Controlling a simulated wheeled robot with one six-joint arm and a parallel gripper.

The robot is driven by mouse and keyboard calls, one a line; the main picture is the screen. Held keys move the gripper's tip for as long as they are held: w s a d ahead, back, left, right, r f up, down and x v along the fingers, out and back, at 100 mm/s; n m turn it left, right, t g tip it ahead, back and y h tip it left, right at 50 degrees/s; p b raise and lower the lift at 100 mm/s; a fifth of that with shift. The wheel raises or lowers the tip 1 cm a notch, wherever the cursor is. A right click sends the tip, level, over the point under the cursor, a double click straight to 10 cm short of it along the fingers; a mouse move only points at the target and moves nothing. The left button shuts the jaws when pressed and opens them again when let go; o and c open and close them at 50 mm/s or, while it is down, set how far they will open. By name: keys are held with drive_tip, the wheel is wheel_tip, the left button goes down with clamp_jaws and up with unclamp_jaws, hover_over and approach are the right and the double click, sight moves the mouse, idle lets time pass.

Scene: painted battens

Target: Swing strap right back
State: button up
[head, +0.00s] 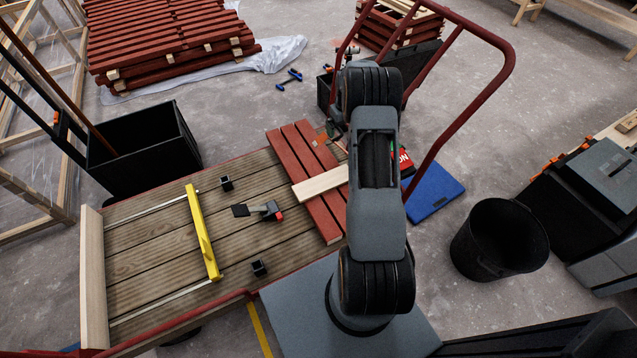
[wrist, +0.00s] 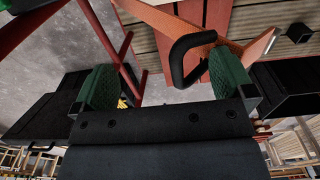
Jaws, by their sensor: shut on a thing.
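The exact contact with the pads is hard to see. In the head view, my arm hides most of the gripper and handle.
A plank deck (head: 150,250) carries a yellow bar (head: 203,232), a red-and-black tool (head: 262,210) and a pale batten (head: 320,184). A red tube frame (head: 480,105) rises at right. A black bin (head: 145,150) stands left, a black bucket (head: 500,240) right.

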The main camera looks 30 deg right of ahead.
drive_tip(key=shift+s+d+f, duration=0.1)
drive_tip(key=shift+s+f, duration=0.1)
drive_tip(key=shift+f, duration=0.25)
drive_tip(key=shift+s+d+f, duration=0.1)
drive_tip(key=shift+s+f, duration=0.05)
drive_tip(key=shift+f, duration=0.25)
drive_tip(key=o, duration=0.3)
drive_tip(key=shift+c, duration=0.5)
drive_tip(key=shift+r, duration=0.15)
drive_tip(key=shift+w+d+r+p, duration=0.1)
drive_tip(key=shift+r+p, duration=0.6)
drive_tip(key=shift+p, duration=0.05)
drive_tip(key=shift+c, duration=0.3)
drive_tip(key=shift+r+p, duration=0.45)
drive_tip(key=shift+r, duration=0.25)
drive_tip(key=c, duration=0.8)
drive_tip(key=shift+w+r+p, duration=0.1)
drive_tip(key=shift+r+p, duration=0.2)
drive_tip(key=shift+r, duration=0.15)
drive_tip(key=shift+c, duration=0.3)
drive_tip(key=shift+w+r+p, duration=0.15)
drive_tip(key=shift+r+p, duration=0.75)
drive_tip(key=shift+r, duration=0.7)
